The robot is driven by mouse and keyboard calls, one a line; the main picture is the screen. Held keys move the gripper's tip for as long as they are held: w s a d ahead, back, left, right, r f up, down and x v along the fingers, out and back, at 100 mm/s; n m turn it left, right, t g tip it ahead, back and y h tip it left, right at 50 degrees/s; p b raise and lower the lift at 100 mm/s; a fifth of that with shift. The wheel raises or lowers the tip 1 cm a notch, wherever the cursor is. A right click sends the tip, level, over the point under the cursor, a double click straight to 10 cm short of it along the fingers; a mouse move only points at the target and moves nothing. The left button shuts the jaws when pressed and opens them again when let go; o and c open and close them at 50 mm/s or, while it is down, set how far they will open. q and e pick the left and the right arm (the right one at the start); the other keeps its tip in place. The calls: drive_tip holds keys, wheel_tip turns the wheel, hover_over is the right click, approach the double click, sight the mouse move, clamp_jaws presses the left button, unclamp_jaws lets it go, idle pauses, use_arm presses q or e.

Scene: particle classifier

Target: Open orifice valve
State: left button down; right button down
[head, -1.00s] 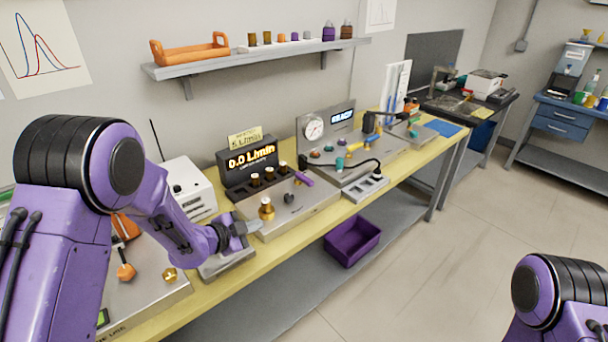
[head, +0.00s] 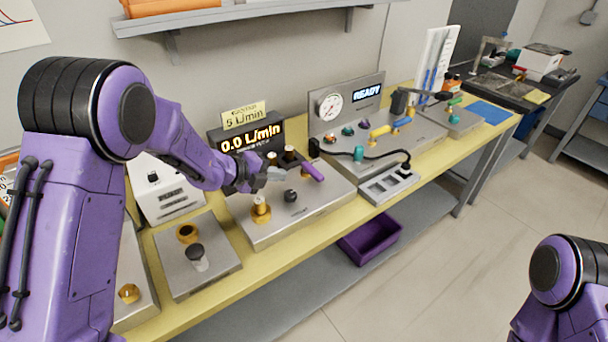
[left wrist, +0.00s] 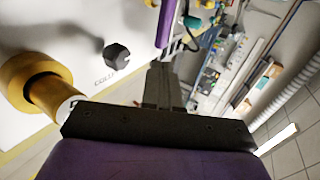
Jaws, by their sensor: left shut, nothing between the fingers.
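A metal panel box (head: 262,230) stands on the yellow bench, with a flow display reading 0.0 L/min (head: 251,136) behind it. A purple lever handle (head: 313,171) sits at the panel's back right; no frame shows a readable label naming it as the orifice valve. It also shows at the top of the left wrist view (left wrist: 166,22). My left gripper (head: 277,173) is shut and empty, just left of the purple handle, apparently with a small gap. Its closed fingers point towards the handle in the left wrist view (left wrist: 163,86). My right gripper is out of view.
A brass fitting (head: 260,210) and a black knob (head: 291,195) stand on the panel in front of the gripper. Dark-topped brass fittings (head: 290,154) stand behind it. A gauge box reading READY (head: 345,115) is at right. A purple bin (head: 370,240) is below.

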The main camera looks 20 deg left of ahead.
use_arm(q)
drive_tip(key=p, duration=0.2)
approach(313, 177)
drive_tip(key=x, duration=0.5)
drive_tip(key=shift+d, duration=0.15)
drive_tip(key=shift+w+d+f, duration=0.25)
drive_tip(key=shift+w+f, duration=0.05)
drive_tip(key=shift+w, duration=0.2)
